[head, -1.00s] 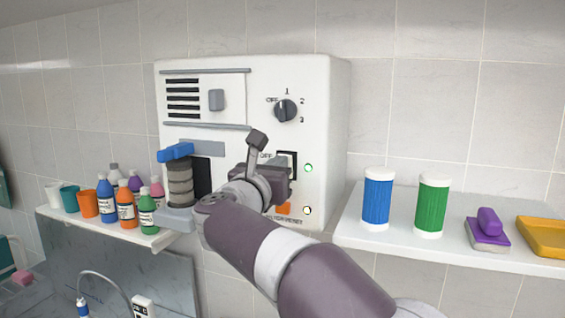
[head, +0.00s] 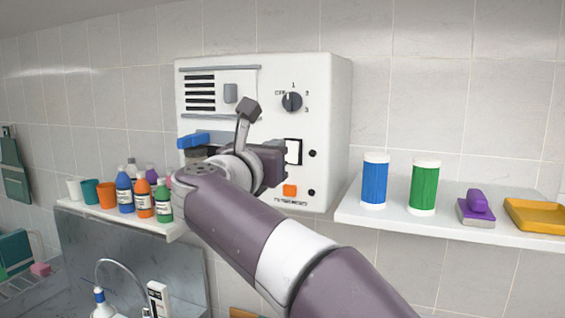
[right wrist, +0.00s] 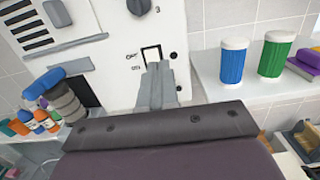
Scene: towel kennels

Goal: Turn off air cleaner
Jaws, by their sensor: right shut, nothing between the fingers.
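The air cleaner (head: 325,110) is a white box on the tiled wall, with a dark dial (head: 292,102) marked OFF, 1, 2 and 3. Below the dial is a white rocker switch (head: 294,151) in a black frame. Two small indicator lights (head: 312,153) beside it are dark. An orange button (head: 289,190) sits lower. My right gripper (head: 274,165) is shut and empty, just in front of the panel near the switch. In the right wrist view its fingers (right wrist: 158,72) overlap the lower part of the switch (right wrist: 151,53); contact cannot be told. My left gripper is not in view.
The right shelf (head: 400,218) holds a blue canister (head: 375,182), a green canister (head: 424,188), a purple brush (head: 477,205) and a yellow tray (head: 538,214). The left shelf (head: 120,218) holds cups and several bottles. A blue-handled part (head: 200,139) juts from the cleaner's left side.

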